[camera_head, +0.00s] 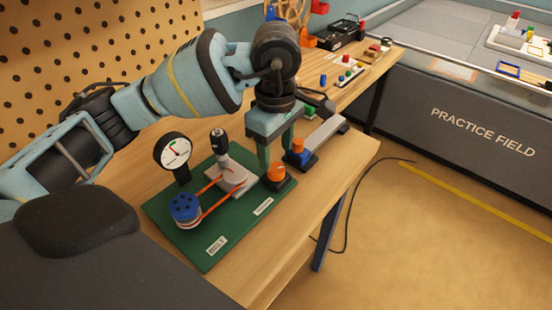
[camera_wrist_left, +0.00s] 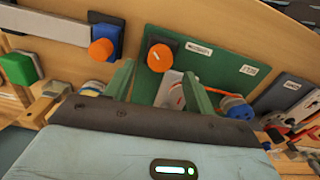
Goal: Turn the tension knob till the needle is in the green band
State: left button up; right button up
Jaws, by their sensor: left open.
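The tension knob (camera_head: 276,174) is an orange cap on a black base at the right edge of a green board (camera_head: 209,252). My left gripper (camera_head: 275,158) points down over it, fingers apart. In the left wrist view the orange knob (camera_wrist_left: 160,58), with a pale pointer mark, shows between the open fingertips (camera_wrist_left: 158,72); I cannot tell whether they touch it. A round gauge (camera_head: 173,151) with a white face stands at the board's back left. Red and green show on its face, but the needle's exact place is too small to tell. My right gripper is not in view.
A blue pulley (camera_head: 185,208) with an orange belt and a grey motor mount (camera_head: 230,176) share the board. Right beside my gripper, a similar orange knob (camera_head: 297,145) sits on a blue block with a grey rail (camera_head: 325,132). The table's front right is bare.

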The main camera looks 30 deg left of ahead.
aim_at(276, 168)
pick_arm(q)
jog(key=shift+r, duration=1.6)
